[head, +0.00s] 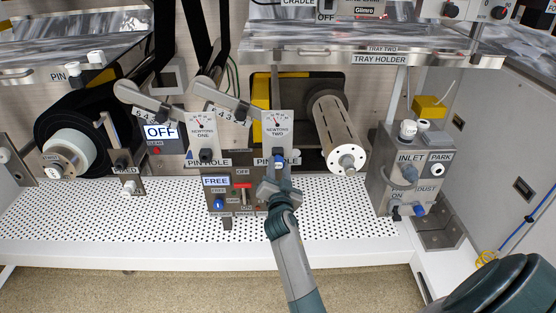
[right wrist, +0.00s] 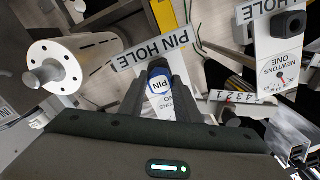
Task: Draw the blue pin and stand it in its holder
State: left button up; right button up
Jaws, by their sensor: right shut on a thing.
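The blue pin (head: 279,161) is at the right-hand PIN HOLE label, below the NEWTONS TWO plate (head: 276,131). In the right wrist view its round blue head (right wrist: 160,82), marked PIN, sits between the fingers of my right gripper (right wrist: 161,76). The gripper (head: 278,177) is shut on it from the front and below. The pin's shaft is hidden, so I cannot tell how deep it sits. A small PIN label (head: 58,76) shows at the upper left by the tray; I cannot make out a holder there for certain. My left gripper is not in view.
A control box with a FREE display (head: 216,182) and red lever stands just left of my gripper. The NEWTONS ONE plate (head: 204,131) is further left. A metal roller (head: 337,130) and the INLET box (head: 405,180) are to the right. The perforated white deck (head: 110,210) is mostly clear.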

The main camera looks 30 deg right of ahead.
jog(key=shift+s, duration=0.1)
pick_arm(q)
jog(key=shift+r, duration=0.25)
pick_arm(e)
jog(key=shift+v, duration=1.75)
pick_arm(q)
jog(key=shift+p, duration=0.3)
pick_arm(e)
jog(key=shift+a, duration=0.1)
pick_arm(q)
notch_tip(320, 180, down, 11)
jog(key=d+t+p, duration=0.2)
jog(key=p, duration=0.5)
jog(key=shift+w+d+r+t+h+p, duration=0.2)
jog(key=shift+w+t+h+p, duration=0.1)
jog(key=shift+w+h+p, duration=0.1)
pick_arm(e)
jog(key=s+a+r+n+t+y, duration=0.1)
jog(key=s+a+r+n+y, duration=0.2)
jog(key=s+a+r, duration=0.4)
jog(key=s+a+r+n+t+y, duration=0.1)
jog(key=s+a+r+n+y, duration=0.2)
jog(key=s+a, duration=1)
notch_tip(320, 180, up, 5)
jog(key=s+y, duration=0.1)
jog(key=y, duration=0.2)
jog(key=shift+a+f+t, duration=0.15)
jog(key=shift+a+t, duration=0.15)
jog(key=shift+a, duration=0.05)
jog(key=shift+s, duration=0.15)
